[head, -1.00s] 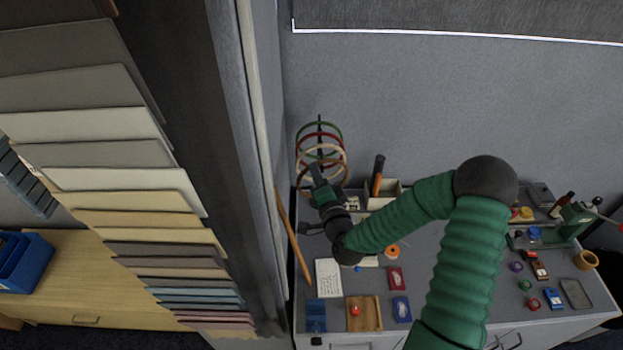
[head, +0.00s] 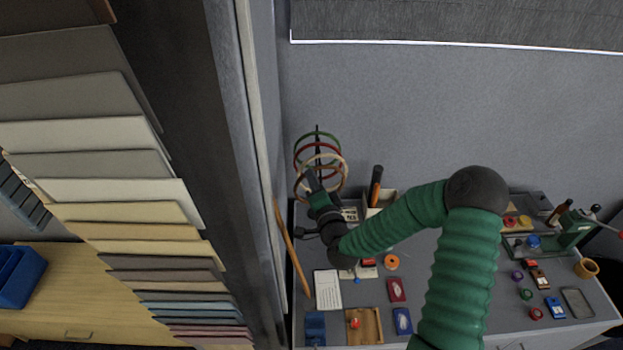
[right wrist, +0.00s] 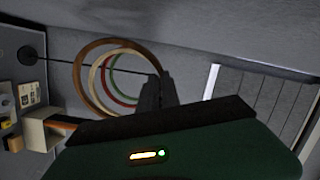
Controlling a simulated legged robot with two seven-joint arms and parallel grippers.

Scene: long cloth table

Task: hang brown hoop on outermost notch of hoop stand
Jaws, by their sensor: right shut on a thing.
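The hoop stand is a thin dark post (head: 317,129) at the back left of the table. In the right wrist view its dark rod (right wrist: 55,61) runs from a round base. A green hoop (head: 318,133), a red hoop (head: 297,154) and a beige hoop (head: 346,171) hang around it. The brown hoop (right wrist: 78,75) is nearest my right wrist camera, in front of the beige one. My right gripper (head: 309,178) is shut on the brown hoop's edge. The fingers hide the contact and the rod's near end, so I cannot tell whether the hoop rests on a notch. My left gripper is not in view.
A box (head: 385,197) with an orange-handled tool (head: 376,183) stands right of the stand. A partition wall (head: 263,180) is close on the left, with a wooden stick (head: 292,248) beside it. Small items cover the table front.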

